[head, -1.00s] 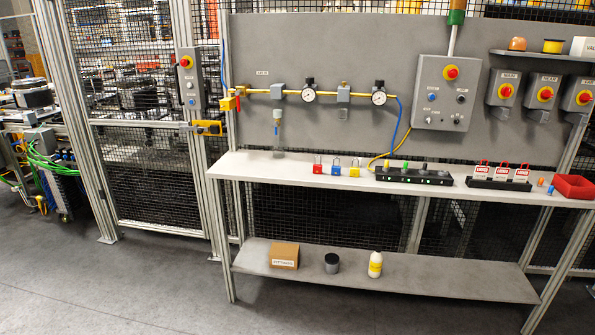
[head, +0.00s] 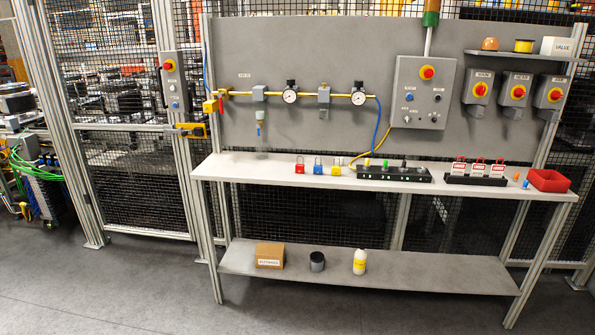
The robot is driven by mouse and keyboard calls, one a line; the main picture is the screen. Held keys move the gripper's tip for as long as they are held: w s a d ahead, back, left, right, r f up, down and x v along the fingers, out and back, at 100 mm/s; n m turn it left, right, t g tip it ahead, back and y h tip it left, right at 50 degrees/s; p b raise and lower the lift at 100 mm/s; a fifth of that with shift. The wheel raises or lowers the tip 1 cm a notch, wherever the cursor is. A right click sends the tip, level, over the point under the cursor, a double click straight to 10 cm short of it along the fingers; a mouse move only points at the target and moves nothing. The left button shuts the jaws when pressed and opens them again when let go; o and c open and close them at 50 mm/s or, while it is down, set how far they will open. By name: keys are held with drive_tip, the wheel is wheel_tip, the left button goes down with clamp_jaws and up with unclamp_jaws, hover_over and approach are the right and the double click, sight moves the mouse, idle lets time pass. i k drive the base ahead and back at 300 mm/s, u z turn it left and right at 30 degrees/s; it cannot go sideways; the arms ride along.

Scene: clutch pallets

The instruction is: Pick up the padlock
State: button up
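Several small padlocks stand on the white bench top (head: 232,167) in the head view. A red padlock (head: 300,168), a blue padlock (head: 318,168) and a yellow padlock (head: 336,169) stand upright in a row, shackles up, left of a black strip. The pictures do not show which one the task means. My gripper is not in view.
Right of the padlocks are the black strip (head: 393,175) with coloured plugs, a black rack (head: 476,180) of red-and-white tags and a red bin (head: 548,181). A lower shelf (head: 420,273) holds a box, can and bottle. Floor in front is clear.

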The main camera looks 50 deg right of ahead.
sight(299, 169)
drive_tip(key=z, duration=0.05)
drive_tip(key=i, duration=1)
drive_tip(key=u, duration=0.05)
